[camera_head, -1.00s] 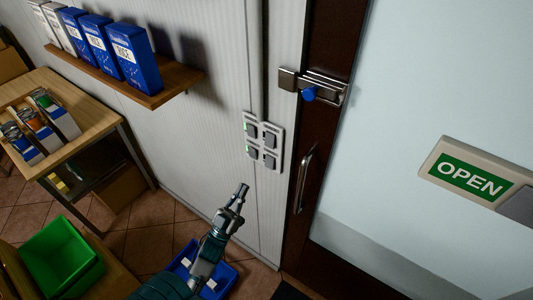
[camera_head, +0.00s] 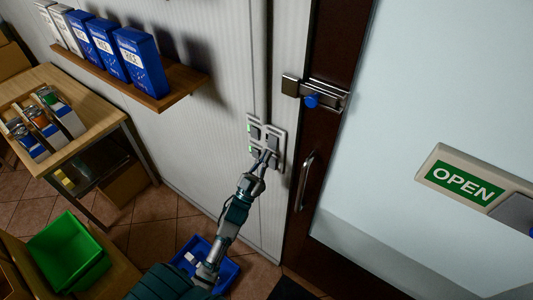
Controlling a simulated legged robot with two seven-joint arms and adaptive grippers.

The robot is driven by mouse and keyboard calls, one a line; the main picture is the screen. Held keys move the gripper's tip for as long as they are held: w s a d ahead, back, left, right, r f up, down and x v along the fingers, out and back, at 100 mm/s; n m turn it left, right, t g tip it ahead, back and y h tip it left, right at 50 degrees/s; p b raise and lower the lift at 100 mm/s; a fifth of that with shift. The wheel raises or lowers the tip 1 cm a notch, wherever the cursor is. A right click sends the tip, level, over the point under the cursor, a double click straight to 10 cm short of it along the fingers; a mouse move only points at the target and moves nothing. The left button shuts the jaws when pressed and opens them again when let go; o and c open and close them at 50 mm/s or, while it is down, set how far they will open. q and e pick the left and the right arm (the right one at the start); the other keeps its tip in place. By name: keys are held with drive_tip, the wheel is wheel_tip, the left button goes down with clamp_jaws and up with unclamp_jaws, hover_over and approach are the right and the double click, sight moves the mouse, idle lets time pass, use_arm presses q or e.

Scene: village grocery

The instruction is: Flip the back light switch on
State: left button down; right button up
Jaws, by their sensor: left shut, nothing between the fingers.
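The light switch panel (camera_head: 279,140) is on the white wall, just left of the dark door frame. It holds several grey rockers, and small green lights show at its left edge. My left gripper (camera_head: 266,158) is shut and empty, with its fingertips over the lower part of the panel. They look at or very close to the lower rockers; I cannot tell whether they touch. The gripper hides part of the lower rockers. My right gripper is not in view.
A wooden shelf (camera_head: 183,86) with blue and white boxes sticks out at the upper left. A door bolt (camera_head: 318,93) and a door handle (camera_head: 304,181) are to the right. A green crate (camera_head: 68,252) and a blue crate (camera_head: 226,274) are below.

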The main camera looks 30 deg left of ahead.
use_arm(q)
drive_tip(key=shift+w+a+f, duration=0.1)
drive_tip(key=shift+w+a, duration=0.05)
drive_tip(key=shift+w, duration=0.25)
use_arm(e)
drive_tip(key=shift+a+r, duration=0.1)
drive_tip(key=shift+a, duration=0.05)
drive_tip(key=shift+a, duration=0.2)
use_arm(q)
drive_tip(key=b, duration=0.2)
drive_tip(key=shift+w+f+t+b, duration=0.3)
drive_tip(key=shift+f, duration=0.1)
drive_tip(key=shift+r+p, duration=0.25)
drive_tip(key=shift+p, duration=0.2)
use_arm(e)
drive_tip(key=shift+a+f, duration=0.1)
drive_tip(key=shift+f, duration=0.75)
